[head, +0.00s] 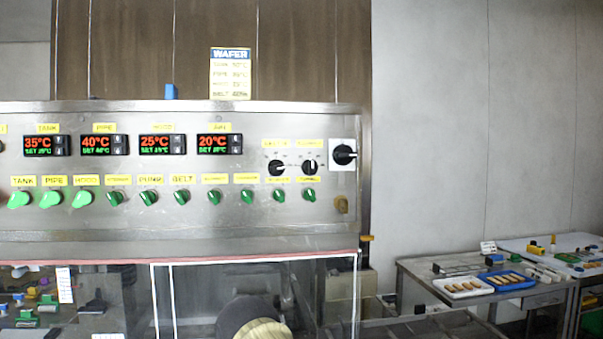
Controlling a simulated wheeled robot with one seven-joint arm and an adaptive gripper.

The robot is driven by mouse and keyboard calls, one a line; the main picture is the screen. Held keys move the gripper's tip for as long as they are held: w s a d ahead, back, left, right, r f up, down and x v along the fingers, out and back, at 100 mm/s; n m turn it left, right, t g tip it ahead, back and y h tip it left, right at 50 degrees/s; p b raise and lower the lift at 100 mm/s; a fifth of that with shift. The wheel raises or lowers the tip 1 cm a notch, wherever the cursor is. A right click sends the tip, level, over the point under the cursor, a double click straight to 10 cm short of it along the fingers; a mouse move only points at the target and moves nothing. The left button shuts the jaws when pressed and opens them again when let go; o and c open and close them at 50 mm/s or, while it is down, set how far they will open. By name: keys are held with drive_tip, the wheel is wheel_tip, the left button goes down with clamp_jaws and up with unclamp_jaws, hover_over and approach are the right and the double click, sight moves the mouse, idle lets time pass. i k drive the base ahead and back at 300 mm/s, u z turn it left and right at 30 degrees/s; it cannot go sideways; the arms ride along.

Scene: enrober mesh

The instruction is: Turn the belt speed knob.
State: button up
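A steel control panel (300,222) fills the left and middle of the head view. At its upper right are two black round knobs, a left one (276,168) and a right one (310,168), each with a small yellow label above. These labels are too blurred to tell which knob is the belt speed one. The left knob's pale mark points about sideways; the right knob's mark is about upright. A green switch (181,198) under a BELT label sits in the lower row. My gripper is not in view.
A black rotary switch (344,154) on a white plate sits right of the knobs. Several green switches line the lower row, below lit temperature displays (104,145). A WAFER card (230,73) stands above the panel. Tables with a white tray (462,294) and blue tray (530,280) stand right.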

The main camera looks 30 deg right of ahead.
sight(276, 167)
drive_tip(key=k, duration=0.4)
drive_tip(key=z, duration=1.35)
